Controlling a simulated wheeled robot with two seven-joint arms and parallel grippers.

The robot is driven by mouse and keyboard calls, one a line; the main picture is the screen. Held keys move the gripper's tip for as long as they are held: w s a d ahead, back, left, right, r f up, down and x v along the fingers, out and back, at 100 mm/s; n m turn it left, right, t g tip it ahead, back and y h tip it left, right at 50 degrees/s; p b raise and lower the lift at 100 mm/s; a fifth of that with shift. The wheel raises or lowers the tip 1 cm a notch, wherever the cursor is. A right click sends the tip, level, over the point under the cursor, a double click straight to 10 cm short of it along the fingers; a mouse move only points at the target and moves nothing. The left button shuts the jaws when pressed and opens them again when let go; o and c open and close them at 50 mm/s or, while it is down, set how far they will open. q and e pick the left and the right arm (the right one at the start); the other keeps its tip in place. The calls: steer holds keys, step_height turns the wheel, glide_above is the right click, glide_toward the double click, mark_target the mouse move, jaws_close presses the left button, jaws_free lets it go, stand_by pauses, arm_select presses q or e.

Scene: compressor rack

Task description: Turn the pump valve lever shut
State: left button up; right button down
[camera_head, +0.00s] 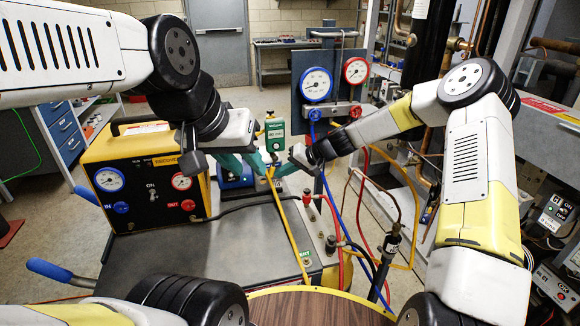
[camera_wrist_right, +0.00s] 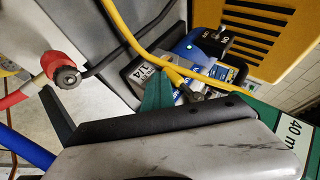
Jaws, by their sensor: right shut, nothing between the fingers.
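The blue vacuum pump (camera_head: 236,180) sits behind the grey cart top, partly hidden by my left gripper. It also shows in the right wrist view (camera_wrist_right: 196,52), with a yellow hose and a dark metal fitting (camera_wrist_right: 196,92) beside it. The green gauge box (camera_head: 274,134) stands upright above the fitting area. I cannot clearly make out the valve lever; the fingers crowd that spot. My left gripper (camera_head: 240,164) has teal fingers at the left of the gauge's foot; its opening is unclear. My right gripper (camera_head: 290,167) is shut and empty, just right of and below the gauge box.
The yellow recovery unit (camera_head: 150,177) stands left on the grey cart (camera_head: 185,260). Blue and red dial gauges (camera_head: 316,85) hang behind. Red, blue and yellow hoses cross the right side, close to my right arm. A red fitting (camera_wrist_right: 62,72) shows in the right wrist view.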

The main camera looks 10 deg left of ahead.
steer(key=shift+s+a+r+m+g+y, duration=0.2)
steer(key=shift+s+a+m+y, duration=0.15)
steer(key=shift+a+y, duration=0.6)
steer(key=shift+s+a+r+m+g+y, duration=0.2)
steer(key=shift+s+a+m+y, duration=0.2)
steer(key=shift+a+y, duration=0.6)
steer(key=shift+s+a+r+m+g+y, duration=0.15)
steer(key=shift+s+a+m+y, duration=0.35)
steer(key=shift+y, duration=0.75)
steer(key=shift+w+a+r, duration=0.15)
